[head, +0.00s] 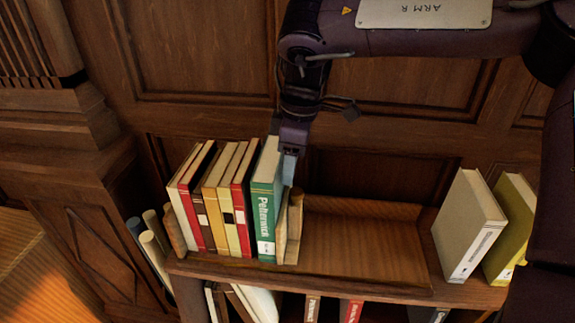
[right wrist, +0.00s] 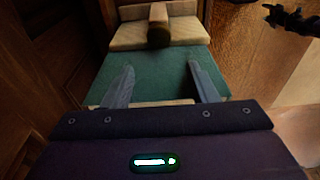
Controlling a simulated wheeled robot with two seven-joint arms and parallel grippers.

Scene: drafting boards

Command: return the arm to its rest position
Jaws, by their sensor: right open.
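My right arm (head: 302,85) reaches down from the top right. Its gripper (head: 290,165) is beside the top of a green book (head: 265,205) marked "Pelterwick", at the right end of a row of upright books on the shelf. In the right wrist view the two fingers (right wrist: 162,85) are apart, with the green book's cover (right wrist: 150,68) showing between and beyond them. Nothing is seen clamped in them; I cannot tell whether they touch the cover.
A wooden bookend (head: 294,228) stands right of the green book. The shelf (head: 360,240) is bare from there to a grey book (head: 468,225) and a yellow book (head: 513,225). Rolled tubes (head: 153,245) stand at left. Wood panelling (head: 190,50) rises behind.

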